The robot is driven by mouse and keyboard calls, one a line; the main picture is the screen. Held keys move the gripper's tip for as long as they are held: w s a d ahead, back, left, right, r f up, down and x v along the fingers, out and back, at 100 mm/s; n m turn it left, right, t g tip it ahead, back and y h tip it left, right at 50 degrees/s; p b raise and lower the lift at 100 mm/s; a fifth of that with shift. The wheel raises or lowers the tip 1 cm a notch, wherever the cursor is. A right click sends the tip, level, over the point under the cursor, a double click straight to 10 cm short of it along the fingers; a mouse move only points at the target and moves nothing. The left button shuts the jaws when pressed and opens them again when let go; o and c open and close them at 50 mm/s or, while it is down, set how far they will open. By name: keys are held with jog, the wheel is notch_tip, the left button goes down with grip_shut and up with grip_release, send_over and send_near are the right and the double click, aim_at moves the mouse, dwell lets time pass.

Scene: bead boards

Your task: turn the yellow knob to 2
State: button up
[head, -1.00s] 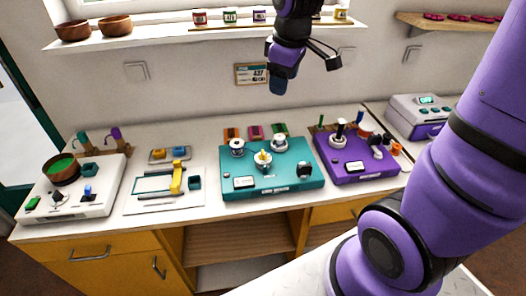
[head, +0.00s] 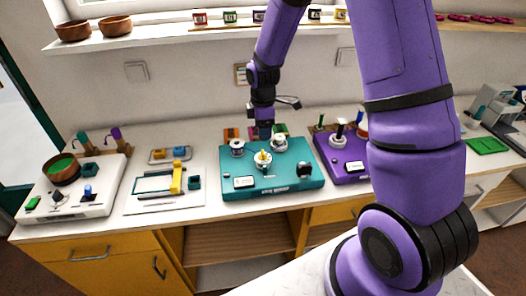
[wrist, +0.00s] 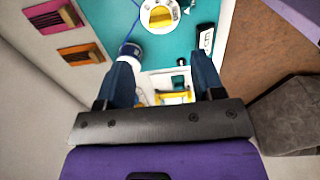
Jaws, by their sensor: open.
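The yellow knob (head: 263,156) stands on a white round dial on the teal board (head: 235,188). It also shows at the top of the wrist view (wrist: 160,15), with its white dial around it. The dial's marks are too small to read. My gripper (head: 265,133) is above the back part of the teal board, behind the yellow knob in the head view. In the wrist view my gripper (wrist: 163,75) has its two blue fingers wide apart with nothing between them; the knob is beyond the fingertips, not touched.
A black knob (head: 304,169) and a small display (head: 244,182) are on the same board. A purple board (head: 340,170) is to the right, a white frame board (head: 140,205) to the left.

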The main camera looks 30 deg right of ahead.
aim_at(263, 152)
notch_tip(263, 152, down, 10)
jog(key=shift+r, duration=0.1)
dwell(0.4)
jog(key=c, duration=0.9)
